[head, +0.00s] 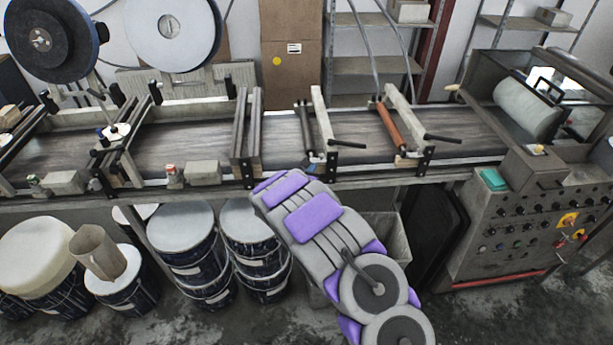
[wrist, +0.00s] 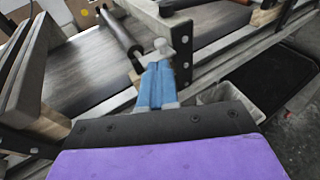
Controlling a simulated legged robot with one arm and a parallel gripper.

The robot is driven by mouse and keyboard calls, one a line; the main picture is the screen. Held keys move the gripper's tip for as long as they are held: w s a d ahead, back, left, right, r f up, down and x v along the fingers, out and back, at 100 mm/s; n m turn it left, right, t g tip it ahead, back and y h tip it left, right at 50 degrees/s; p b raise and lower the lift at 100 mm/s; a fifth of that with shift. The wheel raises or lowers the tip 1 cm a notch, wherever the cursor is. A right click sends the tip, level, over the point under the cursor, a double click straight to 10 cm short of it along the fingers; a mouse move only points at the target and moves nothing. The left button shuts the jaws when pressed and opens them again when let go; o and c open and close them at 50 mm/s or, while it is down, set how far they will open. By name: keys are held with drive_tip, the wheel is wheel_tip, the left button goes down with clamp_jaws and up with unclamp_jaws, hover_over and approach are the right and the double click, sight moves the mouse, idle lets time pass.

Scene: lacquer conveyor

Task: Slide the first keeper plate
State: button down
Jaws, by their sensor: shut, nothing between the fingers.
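My gripper shows at the conveyor's near edge in the head view (head: 312,166). In the wrist view its blue fingers (wrist: 157,84) are together with nothing between them. Their tips are close to a pale knob-like part (wrist: 162,47) and just left of an upright black bracket plate with pale bolts (wrist: 183,66); I cannot tell if they touch. The same bracket (head: 331,163) stands on the near rail in the head view. Similar black plates stand left (head: 248,172) and right (head: 425,160). I cannot tell which part is the first keeper plate.
A dark roller (head: 305,127) and an orange-brown roller (head: 389,125) cross the conveyor bed (head: 200,140). Pale crossbars (head: 322,118) and black handles (head: 350,145) stick up nearby. Drums (head: 183,228) stand below left. A control cabinet (head: 530,220) stands right.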

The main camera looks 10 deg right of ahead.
sight(316, 161)
drive_tip(key=x, duration=0.5)
drive_tip(key=shift+f, duration=0.15)
drive_tip(key=shift+w+d, duration=0.35)
drive_tip(key=shift+w, duration=0.3)
drive_tip(key=shift+w, duration=0.1)
drive_tip(key=shift+w+d, duration=0.1)
drive_tip(key=shift+w, duration=1.25)
